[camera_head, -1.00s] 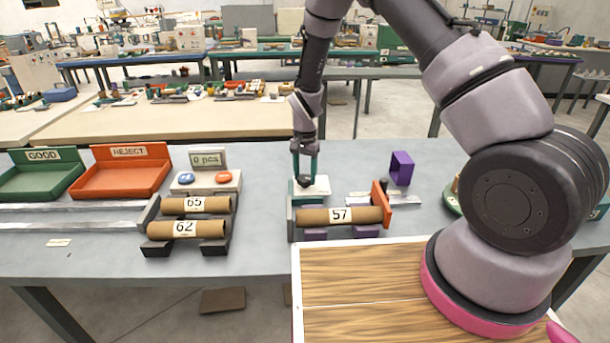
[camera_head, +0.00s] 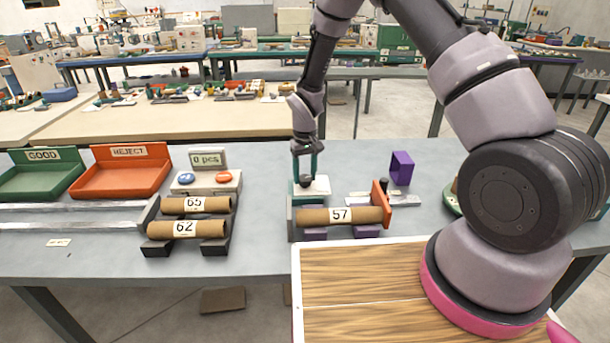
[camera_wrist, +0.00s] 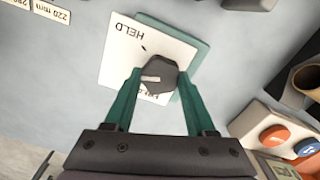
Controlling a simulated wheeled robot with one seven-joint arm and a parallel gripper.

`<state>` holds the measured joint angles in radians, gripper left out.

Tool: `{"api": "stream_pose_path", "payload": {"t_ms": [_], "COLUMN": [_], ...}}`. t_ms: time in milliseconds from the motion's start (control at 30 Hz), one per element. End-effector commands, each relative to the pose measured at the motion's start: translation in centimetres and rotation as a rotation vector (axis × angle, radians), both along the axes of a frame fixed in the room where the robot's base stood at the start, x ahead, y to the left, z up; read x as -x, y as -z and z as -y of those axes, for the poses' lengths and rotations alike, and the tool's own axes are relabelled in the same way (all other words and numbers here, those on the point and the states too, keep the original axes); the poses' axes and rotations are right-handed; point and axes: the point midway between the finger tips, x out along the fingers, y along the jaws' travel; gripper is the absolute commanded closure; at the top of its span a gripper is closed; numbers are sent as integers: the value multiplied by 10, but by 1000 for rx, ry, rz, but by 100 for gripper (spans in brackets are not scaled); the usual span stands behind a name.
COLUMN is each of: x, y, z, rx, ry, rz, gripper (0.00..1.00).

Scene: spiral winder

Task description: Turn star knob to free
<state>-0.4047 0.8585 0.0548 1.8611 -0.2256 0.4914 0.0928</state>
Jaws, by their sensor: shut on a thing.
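The star knob (camera_wrist: 160,75) is dark, with a pale pointer mark. It sits on a white plate (camera_wrist: 125,50) lettered HELD; a second word at the plate's other end is partly hidden by the knob and a finger. In the wrist view the pale mark points left, between the two words. In the head view the knob (camera_head: 306,181) is on the fixture behind tube 57. My gripper (camera_head: 306,178) reaches down from above with green fingers; in the wrist view its fingers (camera_wrist: 158,88) are on either side of the knob, shut on it.
Tube 57 (camera_head: 315,216) lies on purple supports, with an orange upright (camera_head: 378,195) at its right end. Tubes 65 and 62 (camera_head: 212,228) lie on a rack to the left. A counter box (camera_head: 208,182) with buttons stands behind them. Green and red trays (camera_head: 118,180) are farther left.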

Motion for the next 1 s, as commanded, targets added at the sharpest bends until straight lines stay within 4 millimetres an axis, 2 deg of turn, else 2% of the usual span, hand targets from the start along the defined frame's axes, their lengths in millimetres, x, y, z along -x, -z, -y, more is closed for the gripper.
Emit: {"api": "stream_pose_path", "payload": {"t_ms": [1000], "x": [0], "y": [0], "z": [1], "rx": [-1], "ry": [-953], "rz": [0], "gripper": [100]}}
